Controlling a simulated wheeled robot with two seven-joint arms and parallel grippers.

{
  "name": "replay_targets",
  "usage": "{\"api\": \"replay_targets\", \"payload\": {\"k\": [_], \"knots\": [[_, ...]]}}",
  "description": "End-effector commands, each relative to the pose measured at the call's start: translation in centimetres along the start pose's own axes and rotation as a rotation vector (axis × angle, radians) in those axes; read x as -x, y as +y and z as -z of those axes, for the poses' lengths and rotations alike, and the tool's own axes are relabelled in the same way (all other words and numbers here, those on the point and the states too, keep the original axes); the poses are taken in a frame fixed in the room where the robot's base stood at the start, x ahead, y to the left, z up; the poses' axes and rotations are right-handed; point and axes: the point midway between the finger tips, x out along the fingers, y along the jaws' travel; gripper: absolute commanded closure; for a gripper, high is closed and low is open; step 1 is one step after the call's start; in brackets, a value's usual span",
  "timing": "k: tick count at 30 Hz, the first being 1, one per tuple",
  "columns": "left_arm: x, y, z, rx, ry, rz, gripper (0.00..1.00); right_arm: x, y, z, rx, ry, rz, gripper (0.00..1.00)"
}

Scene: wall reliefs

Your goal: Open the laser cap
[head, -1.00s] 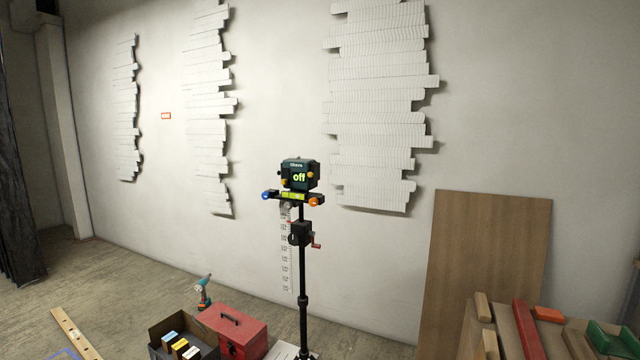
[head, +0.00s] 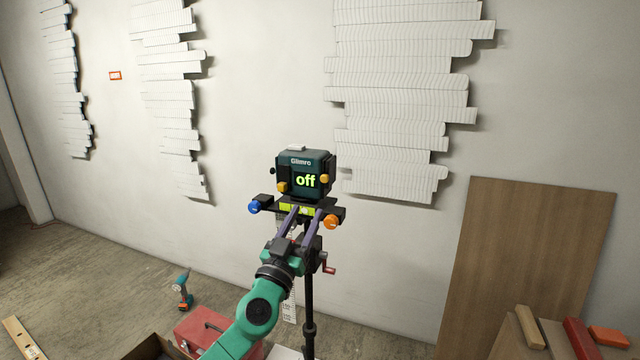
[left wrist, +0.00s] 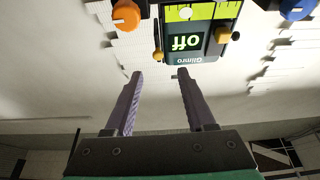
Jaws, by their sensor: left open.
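The laser unit (head: 312,162) is a dark teal box labelled Glimro, on top of a black tripod. Its screen (head: 305,181) reads "off" in green, and small yellow knobs sit at its front. Which part is the cap, I cannot tell. In the left wrist view the laser unit (left wrist: 185,52) appears upside down, beyond my fingertips. My left gripper (head: 306,211) is open with nothing between its fingers. In the head view its tips overlap the mount just below the laser unit; whether they touch is unclear. My right gripper is not in view.
The mount carries a blue knob (head: 254,206) and an orange knob (head: 330,222). A red crank (head: 328,268) sticks out below. A wooden board (head: 525,260) leans on the wall at right. A red toolbox (head: 207,328) and a drill (head: 182,290) are on the floor at left.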

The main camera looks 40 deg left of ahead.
Motion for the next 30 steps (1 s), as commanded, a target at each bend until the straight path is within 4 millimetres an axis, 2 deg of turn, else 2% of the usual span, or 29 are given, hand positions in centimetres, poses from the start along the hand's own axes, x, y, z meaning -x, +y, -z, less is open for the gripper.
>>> {"api": "replay_targets", "payload": {"k": [1,9,14,22,26,27,30], "knots": [[-1.9,0.0,1.0,-0.004,0.003,-0.001,0.45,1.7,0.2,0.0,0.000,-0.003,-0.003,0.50],[-8.7,-0.1,0.7,-0.003,0.001,0.002,0.45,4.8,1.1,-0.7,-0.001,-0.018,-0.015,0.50],[-10.5,-0.1,0.2,-0.001,-0.001,0.002,0.45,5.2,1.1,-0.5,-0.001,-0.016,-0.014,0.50],[-10.6,0.0,-0.1,0.000,-0.003,0.000,0.45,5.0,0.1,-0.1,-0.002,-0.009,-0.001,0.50],[-10.6,0.0,-0.1,0.000,-0.003,0.000,0.95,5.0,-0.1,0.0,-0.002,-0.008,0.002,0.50],[-10.6,0.0,-0.1,0.000,-0.003,0.000,1.00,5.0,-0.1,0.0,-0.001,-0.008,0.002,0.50],[-10.6,0.0,-0.1,0.000,-0.003,0.000,1.00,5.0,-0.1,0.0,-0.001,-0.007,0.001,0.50]]}}
